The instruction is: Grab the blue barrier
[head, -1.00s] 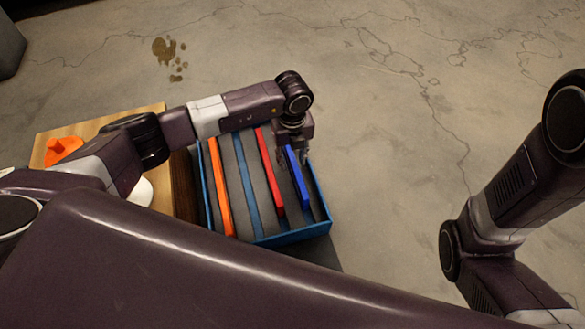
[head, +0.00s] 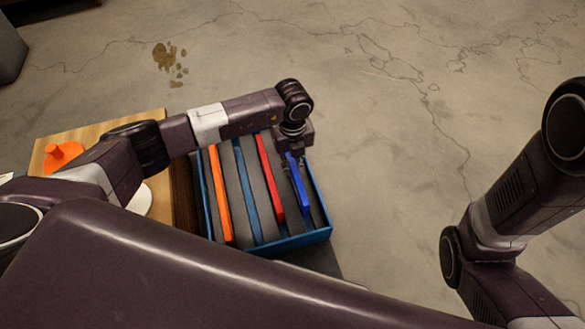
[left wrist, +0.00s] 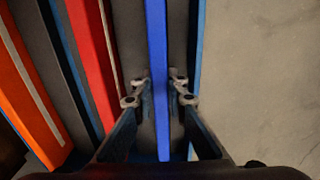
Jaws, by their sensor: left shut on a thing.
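The blue barrier (head: 301,192) is a long, narrow bar in the right part of a blue-rimmed box. In the left wrist view the blue barrier (left wrist: 158,60) runs straight down the middle. My left gripper (head: 292,162) is shut on it near its far end, with a finger on each side, as the left wrist view (left wrist: 160,90) also shows. The barrier appears to be still inside the box, in its row. The gripper covers part of its far end in the head view. My right gripper is out of view; only the right arm shows.
The box (head: 290,241) also holds a red barrier (head: 269,175) just left of the blue one and an orange barrier (head: 220,195) at the left, with dark dividers between. A wooden table (head: 90,125) with an orange object (head: 62,156) stands left. The floor at right is clear.

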